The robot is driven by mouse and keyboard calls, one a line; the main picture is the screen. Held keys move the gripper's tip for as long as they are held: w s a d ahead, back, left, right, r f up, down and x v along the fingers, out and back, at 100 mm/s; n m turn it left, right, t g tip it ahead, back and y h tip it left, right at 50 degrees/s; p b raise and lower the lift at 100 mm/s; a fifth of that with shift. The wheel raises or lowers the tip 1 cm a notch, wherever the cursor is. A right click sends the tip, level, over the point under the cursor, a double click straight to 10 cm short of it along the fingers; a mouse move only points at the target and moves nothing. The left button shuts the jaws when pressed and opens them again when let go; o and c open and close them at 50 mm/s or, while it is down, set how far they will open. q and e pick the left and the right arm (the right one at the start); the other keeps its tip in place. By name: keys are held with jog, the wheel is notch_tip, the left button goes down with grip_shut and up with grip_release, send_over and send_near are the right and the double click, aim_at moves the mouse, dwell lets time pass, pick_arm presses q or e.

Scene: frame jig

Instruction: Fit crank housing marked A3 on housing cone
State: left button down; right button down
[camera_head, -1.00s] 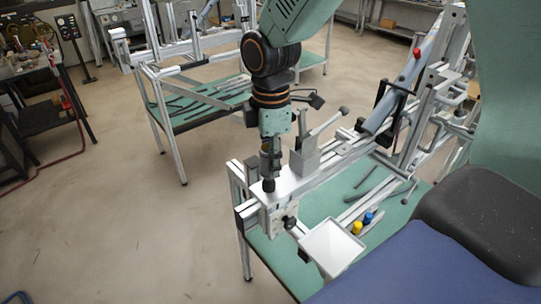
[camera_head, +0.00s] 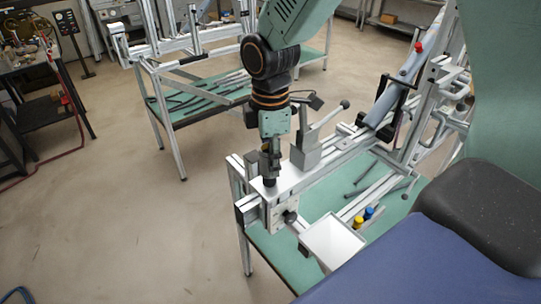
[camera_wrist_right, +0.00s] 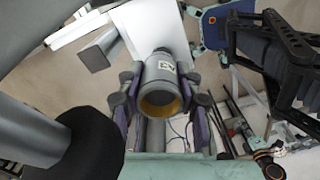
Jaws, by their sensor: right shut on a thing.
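My right gripper (camera_head: 270,168) points down over the near left end of the pale jig plate (camera_head: 292,180). It is shut on the crank housing (camera_head: 269,182), a short dark grey cylinder. In the right wrist view the fingers (camera_wrist_right: 160,100) grip the housing (camera_wrist_right: 163,72) from both sides. That view shows its open end with a yellowish inside and a pale label with dark marks on its side, read as A3 but upside down. The housing's lower end is at the plate. The housing cone cannot be made out; whether the housing sits on it, I cannot tell. My left gripper is not in view.
A grey clamp block (camera_head: 305,155) with a lever stands on the plate close right of my gripper. A white tray (camera_head: 333,240) and yellow (camera_head: 358,222) and blue (camera_head: 368,213) capped items are nearer. Open floor (camera_head: 120,220) lies to the left.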

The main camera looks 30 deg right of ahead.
jog(key=shift+s+f, duration=0.1)
jog(key=shift+f, duration=0.15)
jog(key=shift+f, duration=0.3)
jog(key=shift+f+b, duration=0.5)
jog(key=shift+f, duration=0.35)
jog(key=c, duration=0.8)
grip_release()
jog(key=shift+r, duration=0.15)
notch_tip(320, 180, up, 12)
jog(key=shift+f, duration=0.2)
dwell(0.4)
